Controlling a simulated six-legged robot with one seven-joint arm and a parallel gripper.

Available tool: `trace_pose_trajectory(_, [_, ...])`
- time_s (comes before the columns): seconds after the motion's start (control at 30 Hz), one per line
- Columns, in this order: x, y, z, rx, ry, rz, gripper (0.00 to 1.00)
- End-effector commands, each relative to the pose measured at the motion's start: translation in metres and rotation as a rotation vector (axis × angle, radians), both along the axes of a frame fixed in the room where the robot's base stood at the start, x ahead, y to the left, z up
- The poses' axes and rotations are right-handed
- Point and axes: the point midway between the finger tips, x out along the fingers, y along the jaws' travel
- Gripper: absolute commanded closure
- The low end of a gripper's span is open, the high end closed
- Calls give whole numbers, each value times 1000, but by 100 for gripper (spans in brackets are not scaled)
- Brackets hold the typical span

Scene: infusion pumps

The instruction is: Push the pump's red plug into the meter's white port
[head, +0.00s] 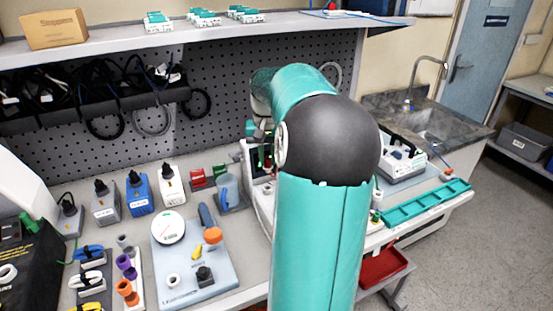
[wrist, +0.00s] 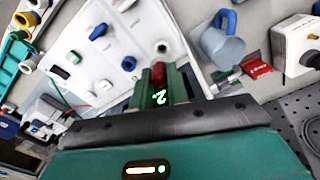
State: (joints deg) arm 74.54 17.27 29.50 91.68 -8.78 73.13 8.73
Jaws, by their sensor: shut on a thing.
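My gripper (wrist: 163,82) is shut on the red plug (wrist: 159,72), which shows between its green fingers in the wrist view. A small pale fitting (wrist: 105,86), perhaps the white port, lies left of the fingers. I cannot tell whether the plug touches the panel. In the head view my arm hides most of this white device (head: 262,198) and my fingertips.
A blue-handled jug (head: 228,192) and red holder (head: 198,178) stand left of the device. A grey board with a gauge (head: 168,226) is at front left. A green tray (head: 428,204) and another white machine (head: 402,158) are at right. A shelf (head: 220,28) runs above.

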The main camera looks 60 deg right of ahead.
Motion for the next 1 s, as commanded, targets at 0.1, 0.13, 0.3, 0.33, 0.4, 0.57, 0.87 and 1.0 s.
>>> trace_pose_trajectory(0.1, [2, -1, -4, 3, 3, 14, 100])
trace_pose_trajectory(0.13, [2, -1, -5, 3, 3, 14, 100])
trace_pose_trajectory(0.3, [1, 0, -19, 4, 3, 13, 100])
trace_pose_trajectory(0.33, [1, 1, -23, 5, 4, 13, 100])
trace_pose_trajectory(0.4, [1, 0, -32, 3, 4, 13, 100])
trace_pose_trajectory(0.57, [1, 0, -51, 4, 3, 13, 100])
trace_pose_trajectory(0.87, [3, 0, -52, 3, 3, 14, 100])
trace_pose_trajectory(1.0, [4, -1, -52, 3, 3, 13, 100])
